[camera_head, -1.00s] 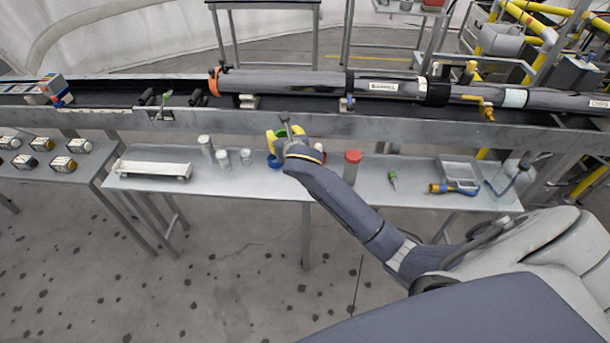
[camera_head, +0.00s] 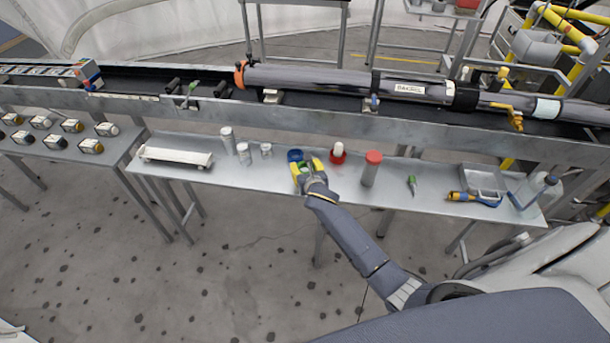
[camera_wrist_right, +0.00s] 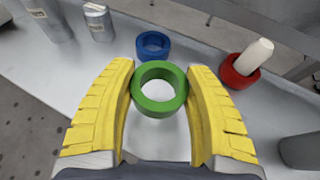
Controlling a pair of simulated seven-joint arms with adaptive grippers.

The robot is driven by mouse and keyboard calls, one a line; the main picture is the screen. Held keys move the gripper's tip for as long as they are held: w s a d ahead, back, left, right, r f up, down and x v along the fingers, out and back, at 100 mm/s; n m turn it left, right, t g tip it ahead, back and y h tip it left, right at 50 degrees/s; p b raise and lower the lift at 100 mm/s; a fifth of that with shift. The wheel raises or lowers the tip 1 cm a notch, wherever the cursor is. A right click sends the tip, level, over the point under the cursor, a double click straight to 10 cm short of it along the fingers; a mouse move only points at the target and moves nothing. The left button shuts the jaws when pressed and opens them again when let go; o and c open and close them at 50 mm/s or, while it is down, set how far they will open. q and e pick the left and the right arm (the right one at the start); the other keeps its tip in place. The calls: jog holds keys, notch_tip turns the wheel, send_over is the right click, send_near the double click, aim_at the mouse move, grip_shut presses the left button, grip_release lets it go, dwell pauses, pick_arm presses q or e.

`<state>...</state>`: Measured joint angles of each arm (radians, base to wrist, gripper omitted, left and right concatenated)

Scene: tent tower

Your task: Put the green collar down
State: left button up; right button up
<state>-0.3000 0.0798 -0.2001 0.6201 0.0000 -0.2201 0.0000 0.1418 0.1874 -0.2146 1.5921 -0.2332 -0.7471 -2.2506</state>
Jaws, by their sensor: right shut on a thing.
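The green collar (camera_wrist_right: 160,106) is a short open ring held between the yellow fingers of my right gripper (camera_wrist_right: 160,72), in the right wrist view. In the head view my right gripper (camera_head: 307,168) is over the front part of the metal table, and little of the collar shows between its fingers. Whether the collar touches the table is hard to tell. A blue collar (camera_wrist_right: 153,53) lies on the table just beyond the green one. A red collar (camera_wrist_right: 236,78) lies to the right, with a white peg standing in it. My left gripper is not in view.
On the metal table (camera_head: 245,180), a white tray (camera_head: 176,156) and several grey cylinders stand at the left. A red-capped cylinder (camera_head: 371,170) stands right of my right gripper. A conveyor (camera_head: 140,95) carrying a long dark tube (camera_head: 330,80) runs behind.

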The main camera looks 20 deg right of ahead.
jog(key=shift+f, duration=1.95)
jog(key=shift+f, duration=0.2)
jog(key=o, duration=1.2)
jog(key=shift+c, duration=0.2)
jog(key=shift+r, duration=0.1)
